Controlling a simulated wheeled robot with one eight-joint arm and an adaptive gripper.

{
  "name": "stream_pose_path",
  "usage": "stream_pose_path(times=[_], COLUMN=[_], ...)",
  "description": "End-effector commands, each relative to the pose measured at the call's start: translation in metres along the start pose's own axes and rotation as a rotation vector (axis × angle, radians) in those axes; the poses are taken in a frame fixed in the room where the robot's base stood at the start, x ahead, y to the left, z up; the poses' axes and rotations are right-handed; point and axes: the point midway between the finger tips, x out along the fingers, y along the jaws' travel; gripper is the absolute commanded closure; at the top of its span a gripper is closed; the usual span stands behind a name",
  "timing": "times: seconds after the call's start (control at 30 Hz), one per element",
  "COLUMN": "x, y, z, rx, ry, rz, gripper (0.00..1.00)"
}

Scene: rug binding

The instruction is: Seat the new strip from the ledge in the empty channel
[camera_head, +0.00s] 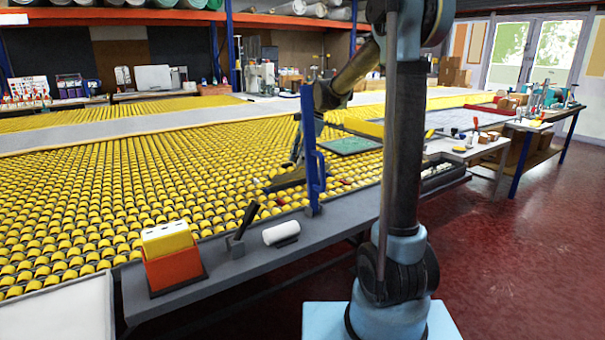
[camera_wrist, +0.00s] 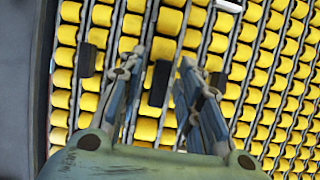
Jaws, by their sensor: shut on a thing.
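My gripper (camera_wrist: 160,68) is low over the yellow roller bed (camera_head: 90,190); it also shows in the head view (camera_head: 285,178), partly behind a blue upright. In the wrist view a dark strip (camera_wrist: 158,84) lies between its two fingers, and the gripper appears shut on it. The contact at the fingertips is hard to make out. Two more dark pieces, one to the left (camera_wrist: 87,60) and one to the right (camera_wrist: 218,80), lie among the rollers. A grey ledge (camera_head: 220,275) runs along the bed's near side. I cannot pick out the empty channel.
On the ledge stand an orange box with a yellow-and-white top (camera_head: 175,268), a black tool in a holder (camera_head: 245,220) and a white roll (camera_head: 281,233). The blue upright (camera_head: 311,150) rises at the bed's near edge. A green panel (camera_head: 350,145) lies further back.

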Motion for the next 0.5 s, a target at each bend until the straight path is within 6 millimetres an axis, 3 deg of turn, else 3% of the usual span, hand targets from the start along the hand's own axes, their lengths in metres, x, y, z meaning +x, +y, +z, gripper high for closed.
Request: stream_pose_path(times=[0.5], x=[0.043], y=[0.0], z=[-0.016], rx=[-0.001], ry=[0.0], rz=[0.0], gripper=[1.0])
